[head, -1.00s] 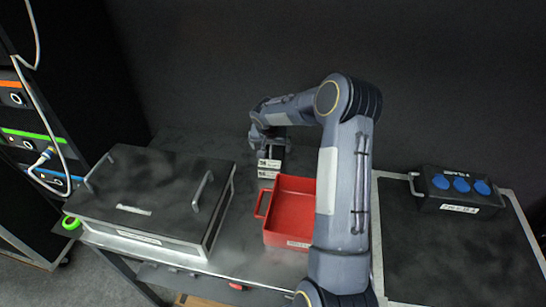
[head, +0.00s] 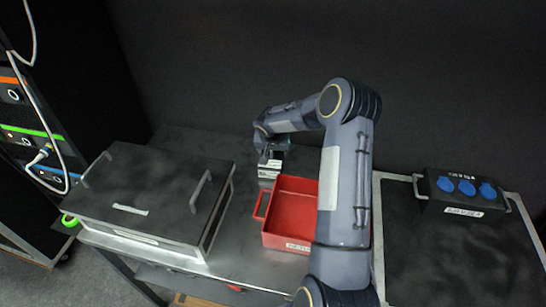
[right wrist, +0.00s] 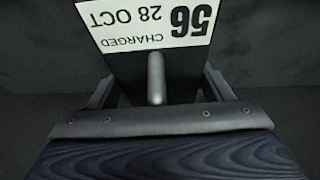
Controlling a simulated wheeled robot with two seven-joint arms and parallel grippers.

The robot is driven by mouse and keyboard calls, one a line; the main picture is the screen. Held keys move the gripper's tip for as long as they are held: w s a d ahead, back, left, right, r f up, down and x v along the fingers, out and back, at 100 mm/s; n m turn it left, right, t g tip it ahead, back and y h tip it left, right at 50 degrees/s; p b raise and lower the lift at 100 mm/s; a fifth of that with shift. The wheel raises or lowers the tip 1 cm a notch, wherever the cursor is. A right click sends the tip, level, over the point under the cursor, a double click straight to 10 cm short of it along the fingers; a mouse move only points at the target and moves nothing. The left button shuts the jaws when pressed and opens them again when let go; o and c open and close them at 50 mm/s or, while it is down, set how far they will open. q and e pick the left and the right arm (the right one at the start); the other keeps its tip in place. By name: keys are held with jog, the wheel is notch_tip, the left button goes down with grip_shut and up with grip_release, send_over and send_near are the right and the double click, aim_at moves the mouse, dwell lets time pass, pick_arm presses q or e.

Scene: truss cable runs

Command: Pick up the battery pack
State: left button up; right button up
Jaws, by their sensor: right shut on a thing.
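The battery pack (head: 270,165) is a small dark block with a white label, behind the red tray on the table. In the right wrist view the battery pack (right wrist: 150,22) fills the top centre, its label reading "56 CHARGED 28 OCT" upside down. A grey bar-like handle stands out from it. My right gripper (head: 270,154) reaches the pack from above and behind. In the right wrist view my right gripper (right wrist: 158,88) is shut on the pack at its handle. Whether the pack touches the table is hard to tell. My left gripper is not in view.
The red tray (head: 266,240) stands just in front of the pack, partly behind my right arm. A large black case (head: 150,185) with handles is on the left. A black box with blue sockets (head: 464,195) is on the right. A rack with cables stands far left.

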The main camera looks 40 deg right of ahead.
jog(key=c, duration=0.7)
jog(key=shift+w+r, duration=0.1)
jog(key=shift+r, duration=0.1)
jog(key=shift+c, duration=0.5)
